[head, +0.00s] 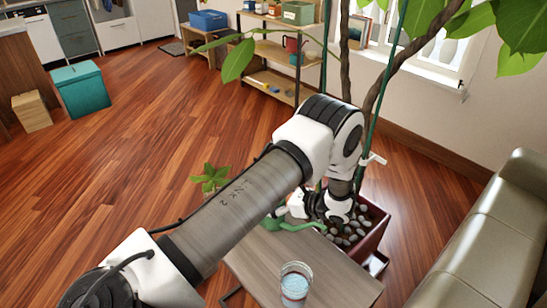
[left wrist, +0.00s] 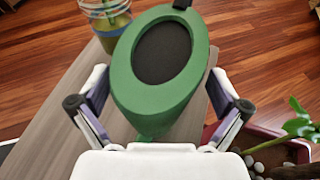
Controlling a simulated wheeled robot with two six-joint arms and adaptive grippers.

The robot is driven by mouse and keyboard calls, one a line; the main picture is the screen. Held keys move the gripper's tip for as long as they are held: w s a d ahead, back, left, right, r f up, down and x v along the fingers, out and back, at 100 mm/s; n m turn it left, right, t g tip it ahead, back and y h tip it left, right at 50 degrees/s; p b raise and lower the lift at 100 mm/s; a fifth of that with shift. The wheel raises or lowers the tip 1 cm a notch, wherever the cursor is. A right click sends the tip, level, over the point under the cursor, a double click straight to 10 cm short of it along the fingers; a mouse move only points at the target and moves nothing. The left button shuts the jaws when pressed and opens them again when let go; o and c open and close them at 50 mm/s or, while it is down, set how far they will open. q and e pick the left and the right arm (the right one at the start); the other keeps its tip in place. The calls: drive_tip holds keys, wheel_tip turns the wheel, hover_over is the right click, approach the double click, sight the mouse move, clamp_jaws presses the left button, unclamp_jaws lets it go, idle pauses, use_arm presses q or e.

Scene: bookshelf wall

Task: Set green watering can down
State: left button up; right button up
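The green watering can (head: 288,226) is at the far edge of the small grey table (head: 262,262) in the head view, partly covered by my left arm. In the left wrist view the green can (left wrist: 128,85) fills the space between the fingers, its dark oval opening facing the camera. My left gripper (head: 297,204) has a finger close against each side of the can and appears shut on it; the fingers also show in the left wrist view (left wrist: 160,90). I cannot tell whether the can's base touches the table. My right gripper is in neither view.
A glass of water (head: 295,285) stands near the table's front. A planter with grey stones (head: 350,232) holds a tall plant beside the table. A small leafy plant (head: 210,180) is left of my arm. A pale sofa (head: 480,240) is at right. Part of the tabletop is bare.

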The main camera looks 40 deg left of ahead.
use_arm(q)
drive_tip(key=b+v, duration=0.1)
drive_tip(key=v, duration=1.1)
drive_tip(key=shift+r, duration=0.15)
